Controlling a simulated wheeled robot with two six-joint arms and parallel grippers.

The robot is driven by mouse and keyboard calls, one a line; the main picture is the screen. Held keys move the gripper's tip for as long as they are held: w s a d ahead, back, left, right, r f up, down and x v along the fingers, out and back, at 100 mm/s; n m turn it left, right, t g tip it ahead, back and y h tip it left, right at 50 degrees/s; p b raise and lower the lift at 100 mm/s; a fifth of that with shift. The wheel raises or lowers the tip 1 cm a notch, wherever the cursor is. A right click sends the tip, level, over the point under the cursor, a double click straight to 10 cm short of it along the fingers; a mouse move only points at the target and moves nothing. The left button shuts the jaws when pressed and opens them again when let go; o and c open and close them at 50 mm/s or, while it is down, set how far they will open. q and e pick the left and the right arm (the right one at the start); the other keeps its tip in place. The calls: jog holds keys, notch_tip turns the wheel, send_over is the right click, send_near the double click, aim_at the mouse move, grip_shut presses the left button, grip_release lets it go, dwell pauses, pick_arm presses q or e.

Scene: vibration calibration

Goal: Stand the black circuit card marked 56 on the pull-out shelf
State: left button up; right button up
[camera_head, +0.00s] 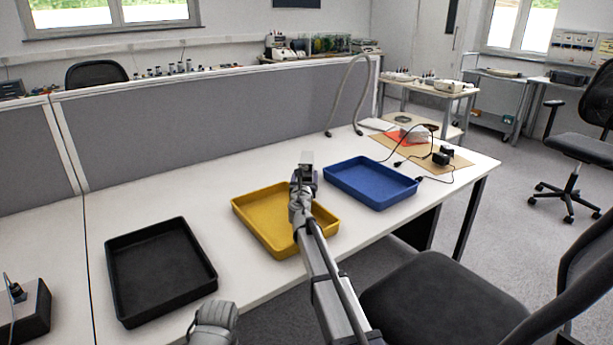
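I see no black circuit card marked 56 and no pull-out shelf in the head view. My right gripper (306,160) is held above the white table, over the far edge of the yellow tray. I see it from behind, and its fingers are too small and hidden to show whether they are apart or hold anything. A grey rounded part of my own body shows at the bottom edge, left of my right arm. My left gripper is not in view.
On the white table (225,180) stand a black tray (118,285), a yellow tray (262,245) and a blue tray (375,202). Black devices with cables lie at the right end (446,151). A grey partition (200,125) closes the back. An office chair (440,300) stands in front.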

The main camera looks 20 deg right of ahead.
grip_shut()
dwell(0.4)
dwell(0.4)
notch_tip(320, 180, up, 10)
jog(key=p, duration=1)
